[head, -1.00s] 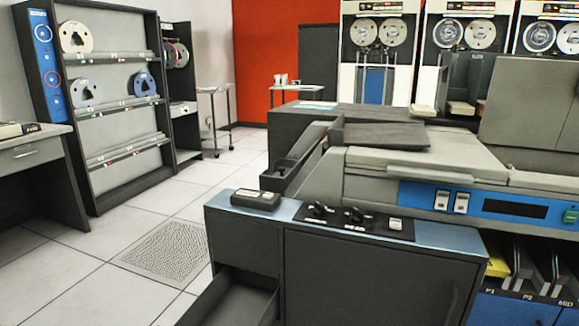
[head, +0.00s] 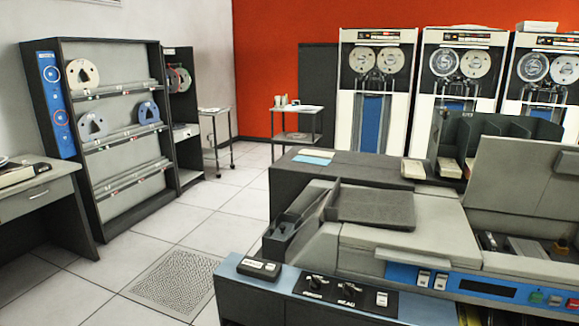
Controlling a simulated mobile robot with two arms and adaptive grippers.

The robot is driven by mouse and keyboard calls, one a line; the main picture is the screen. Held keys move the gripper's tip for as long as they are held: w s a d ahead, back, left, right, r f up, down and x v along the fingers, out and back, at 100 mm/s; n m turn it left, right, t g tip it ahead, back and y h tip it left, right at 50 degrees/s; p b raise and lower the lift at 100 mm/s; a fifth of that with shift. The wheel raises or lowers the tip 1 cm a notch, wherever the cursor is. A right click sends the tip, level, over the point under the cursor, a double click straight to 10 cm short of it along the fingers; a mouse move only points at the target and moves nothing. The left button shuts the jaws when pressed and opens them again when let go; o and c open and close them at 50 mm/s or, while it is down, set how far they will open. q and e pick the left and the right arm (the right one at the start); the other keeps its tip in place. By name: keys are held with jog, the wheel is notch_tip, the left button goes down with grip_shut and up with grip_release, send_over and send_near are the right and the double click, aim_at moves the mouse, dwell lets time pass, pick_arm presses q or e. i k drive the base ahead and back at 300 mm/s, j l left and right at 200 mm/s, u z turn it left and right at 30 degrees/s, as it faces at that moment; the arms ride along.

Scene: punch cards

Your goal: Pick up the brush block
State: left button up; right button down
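A small dark block with a pale label (head: 259,267) sits on the blue top of the low cabinet, at the left end of the card machine. I cannot tell whether it is the brush block. The machine's grey lid (head: 525,195) stands raised at the right. Below it, an open bay (head: 515,247) shows dark and pale parts, too small to name surely. Neither of my grippers is in view.
A switch panel (head: 345,292) lies right of the small block. A dark, flat plate (head: 372,207) tops the machine's left part. Tape drives (head: 375,90) stand behind, with a reel rack (head: 105,130) at left. Tiled floor (head: 100,272) lies open between.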

aim_at(487, 240)
jog(key=z, duration=1.25)
